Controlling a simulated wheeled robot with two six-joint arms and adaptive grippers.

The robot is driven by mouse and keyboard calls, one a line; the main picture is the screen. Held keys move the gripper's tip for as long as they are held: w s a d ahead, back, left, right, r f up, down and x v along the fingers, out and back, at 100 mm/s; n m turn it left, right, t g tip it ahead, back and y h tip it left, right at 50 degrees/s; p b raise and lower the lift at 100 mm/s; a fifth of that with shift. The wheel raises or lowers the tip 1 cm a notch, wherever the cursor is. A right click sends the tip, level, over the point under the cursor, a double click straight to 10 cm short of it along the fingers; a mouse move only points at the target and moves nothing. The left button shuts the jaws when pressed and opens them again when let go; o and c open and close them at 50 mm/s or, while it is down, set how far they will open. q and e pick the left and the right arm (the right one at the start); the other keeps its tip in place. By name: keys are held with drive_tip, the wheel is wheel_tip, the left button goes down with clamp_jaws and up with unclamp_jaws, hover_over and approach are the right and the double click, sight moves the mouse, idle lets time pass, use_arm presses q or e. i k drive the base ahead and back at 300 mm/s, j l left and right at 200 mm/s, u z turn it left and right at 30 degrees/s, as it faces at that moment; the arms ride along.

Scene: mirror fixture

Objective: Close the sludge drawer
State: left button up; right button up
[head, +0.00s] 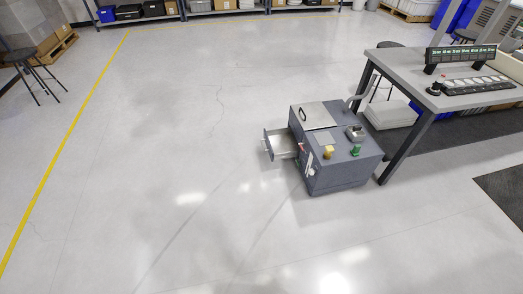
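The sludge drawer (281,144) is a grey, tray-like drawer standing open on the left side of a dark grey-blue cabinet (345,172). It sticks out to the left above the floor, and its inside looks empty. A small handle (267,149) shows at its outer left end. The cabinet top carries a light lid with a dark handle (304,114), a yellow part and a green part. A red and white part sits on the front left corner. Neither of my grippers is in the head view.
A grey workbench (405,68) with dark legs stands just right of the cabinet, with a stool behind it. The floor left of and in front of the cabinet is clear. A yellow line (62,165) runs along the left. Shelves with boxes line the back.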

sight(281, 144)
drive_tip(key=z, duration=0.15)
drive_tip(key=i+j+z, duration=0.3)
drive_tip(key=i+z, duration=0.2)
drive_tip(key=i+j+z, duration=0.45)
drive_tip(key=i+j, duration=0.1)
drive_tip(key=i, duration=0.05)
